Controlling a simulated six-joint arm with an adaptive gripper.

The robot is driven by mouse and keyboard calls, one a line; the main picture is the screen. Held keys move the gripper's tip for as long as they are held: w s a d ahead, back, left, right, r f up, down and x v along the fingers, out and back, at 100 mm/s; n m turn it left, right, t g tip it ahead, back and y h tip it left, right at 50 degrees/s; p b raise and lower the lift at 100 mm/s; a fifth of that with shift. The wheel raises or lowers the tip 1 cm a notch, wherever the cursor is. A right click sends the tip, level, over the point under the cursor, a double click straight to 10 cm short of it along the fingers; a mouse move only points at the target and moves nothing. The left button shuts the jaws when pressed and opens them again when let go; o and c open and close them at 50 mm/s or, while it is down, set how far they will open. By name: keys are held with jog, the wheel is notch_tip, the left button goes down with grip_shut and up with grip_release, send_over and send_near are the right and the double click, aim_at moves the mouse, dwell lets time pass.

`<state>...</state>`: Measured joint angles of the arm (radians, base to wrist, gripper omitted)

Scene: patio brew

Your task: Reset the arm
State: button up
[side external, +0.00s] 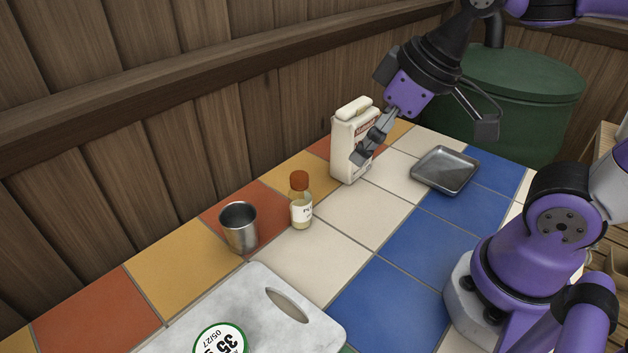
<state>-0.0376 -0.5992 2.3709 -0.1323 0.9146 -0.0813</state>
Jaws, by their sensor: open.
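My gripper (425,140) is purple, black and grey. It hangs over the far part of the tiled table with its jaws spread wide. One finger shows in front of the white carton (346,143) and hides part of its right side. I cannot tell whether that finger touches the carton. The other finger reaches out to the right, above the metal tray (446,170). Nothing is seen between the fingers. The carton stands upright near the wooden wall.
A bottle with an orange cap (301,202) and a metal cup (239,228) stand along the wall side. A marble board (300,325) with a round label lies at the front. A green barrel (525,95) stands behind the table. The middle tiles are clear.

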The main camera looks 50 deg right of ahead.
jog(key=s+d+m, duration=0.1)
jog(key=s+d+f+m+h, duration=0.1)
jog(key=d, duration=0.1)
jog(key=shift+d+m+t, duration=0.1)
jog(key=shift+m+t, duration=0.2)
jog(key=shift+m, duration=0.1)
